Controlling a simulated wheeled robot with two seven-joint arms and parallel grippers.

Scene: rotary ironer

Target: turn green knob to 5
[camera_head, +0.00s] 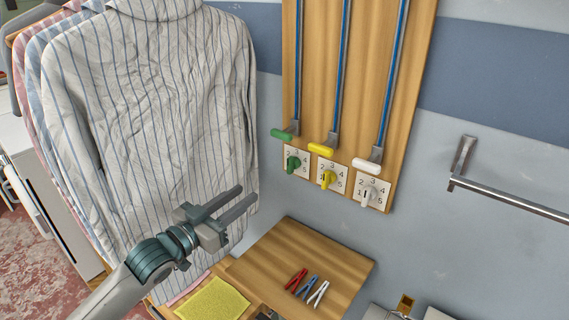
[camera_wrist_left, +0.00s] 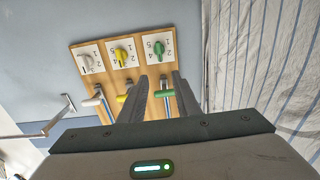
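The green knob (camera_head: 292,163) sits on a white numbered plate (camera_head: 303,172) low on the wooden wall board; I cannot tell which number it points to. A green-handled lever (camera_head: 284,134) on a blue rod is just above it. In the left wrist view, the picture is upside down and the green knob (camera_wrist_left: 159,48) shows beyond the fingers. My left gripper (camera_head: 247,193) is open and empty, below and left of the knob and apart from it. Its fingers also show spread in the left wrist view (camera_wrist_left: 160,90). My right gripper is in neither view.
A yellow knob (camera_head: 327,178) and a white knob (camera_head: 366,196) sit right of the green one, with levers above. A striped shirt (camera_head: 150,110) hangs at left. Clothespins (camera_head: 308,286) lie on a wooden shelf (camera_head: 345,265) below. A metal rail (camera_head: 510,198) is at right.

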